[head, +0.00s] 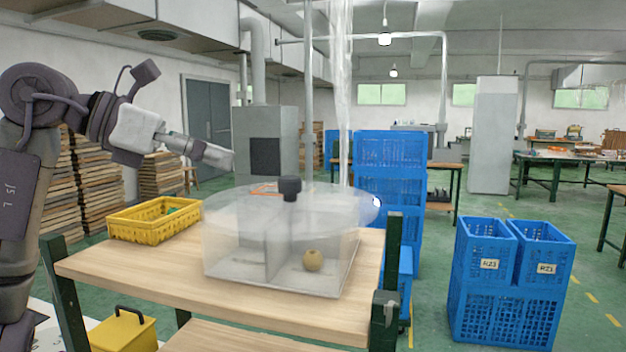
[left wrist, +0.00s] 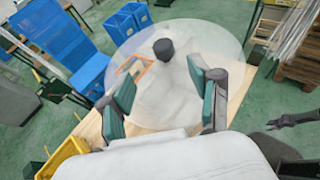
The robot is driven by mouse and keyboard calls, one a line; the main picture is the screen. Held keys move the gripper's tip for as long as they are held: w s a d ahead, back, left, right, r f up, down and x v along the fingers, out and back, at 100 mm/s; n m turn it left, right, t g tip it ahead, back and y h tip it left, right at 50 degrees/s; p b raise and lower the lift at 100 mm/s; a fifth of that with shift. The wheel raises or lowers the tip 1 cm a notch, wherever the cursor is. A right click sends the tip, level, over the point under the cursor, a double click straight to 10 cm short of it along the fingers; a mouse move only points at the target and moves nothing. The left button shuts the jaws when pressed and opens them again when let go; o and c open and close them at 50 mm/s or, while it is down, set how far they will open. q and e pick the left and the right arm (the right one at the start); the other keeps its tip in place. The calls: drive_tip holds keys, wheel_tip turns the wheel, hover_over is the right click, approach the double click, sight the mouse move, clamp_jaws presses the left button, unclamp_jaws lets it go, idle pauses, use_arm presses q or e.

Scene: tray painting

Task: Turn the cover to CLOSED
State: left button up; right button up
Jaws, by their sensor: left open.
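A clear round cover (head: 235,207) with a black knob (head: 290,188) lies flat on a clear divided box (head: 318,277) on the wooden table. The cover also shows in the left wrist view (left wrist: 205,40), with its knob (left wrist: 163,48). An orange outline (left wrist: 135,70) shows on or under the cover beside the knob. My left gripper (head: 222,157) is open and empty, above and left of the knob, touching nothing. A dark shape at the right of the wrist view may be my right gripper; its jaws are unclear.
Blue crates (head: 390,190) are stacked behind the table, and more (head: 510,290) stand at right. The table front is clear. A green post (head: 388,290) rises at the right corner.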

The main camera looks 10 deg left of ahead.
sight(285, 178)
use_arm(q)
drive_tip(key=shift+s+r, duration=0.15)
drive_tip(key=shift+s, duration=0.05)
drive_tip(key=shift+w+d+f, duration=0.15)
drive_tip(key=shift+d+f, duration=0.15)
drive_tip(key=shift+d, duration=0.3)
drive_tip(key=p+x, duration=0.1)
drive_tip(key=x, duration=0.2)
drive_tip(key=shift+w+d+f, duration=0.1)
drive_tip(key=shift+w+d, duration=0.1)
drive_tip(key=shift+w, duration=0.05)
drive_tip(key=p+x, duration=0.1)
drive_tip(key=x, duration=0.6)
drive_tip(key=shift+w, duration=0.15)
drive_tip(key=shift+w+d+f, duration=0.1)
drive_tip(key=shift+w, duration=0.1)
drive_tip(key=shift+w+d+f, duration=0.1)
clamp_jaws()
use_arm(e)
drive_tip(key=s, duration=0.1)
drive_tip(key=s+r, duration=0.2)
drive_tip(key=shift+a, duration=0.3)
